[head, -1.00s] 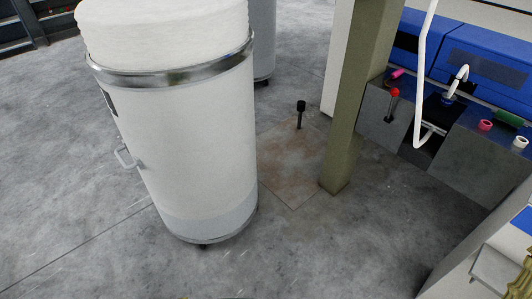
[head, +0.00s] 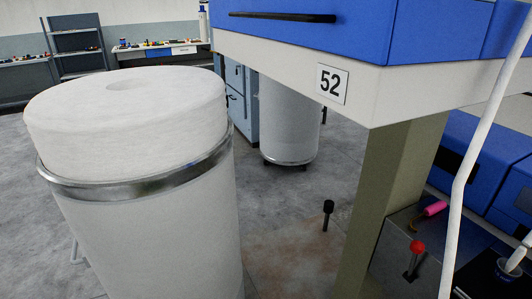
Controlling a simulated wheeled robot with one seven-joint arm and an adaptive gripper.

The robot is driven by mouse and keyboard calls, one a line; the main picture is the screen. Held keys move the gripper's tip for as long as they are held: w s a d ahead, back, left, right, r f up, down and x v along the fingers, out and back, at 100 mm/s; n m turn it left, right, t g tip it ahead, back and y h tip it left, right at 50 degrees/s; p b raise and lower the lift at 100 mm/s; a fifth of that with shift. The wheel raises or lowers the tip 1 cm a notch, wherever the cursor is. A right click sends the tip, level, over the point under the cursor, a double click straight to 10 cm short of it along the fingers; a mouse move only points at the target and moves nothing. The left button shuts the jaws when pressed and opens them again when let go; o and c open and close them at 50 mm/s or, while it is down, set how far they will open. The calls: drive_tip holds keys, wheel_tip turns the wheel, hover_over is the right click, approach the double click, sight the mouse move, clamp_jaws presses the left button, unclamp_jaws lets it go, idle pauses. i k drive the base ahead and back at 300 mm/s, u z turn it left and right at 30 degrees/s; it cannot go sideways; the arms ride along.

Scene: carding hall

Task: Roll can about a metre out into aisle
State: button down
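A tall white can (head: 150,220) stands upright on the grey floor at the left of the head view. A metal band circles its top, and a thick white coil of fibre (head: 125,125) rises above the rim with a hole in its middle. The can's base is cut off by the lower edge of the picture. Part of its side handle (head: 76,250) shows at the lower left. My gripper is not in view.
A blue and white machine marked 52 (head: 330,83) overhangs at the right on an olive post (head: 392,190). A second can (head: 290,120) stands behind. A short black peg (head: 327,212) rises from the floor. Shelves (head: 78,50) and a workbench (head: 160,50) line the far wall. Floor between is open.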

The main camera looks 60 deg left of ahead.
sight(137, 162)
drive_tip(key=i, duration=0.4)
drive_tip(key=u, duration=2.65)
drive_tip(key=i, duration=0.5)
drive_tip(key=z, duration=0.05)
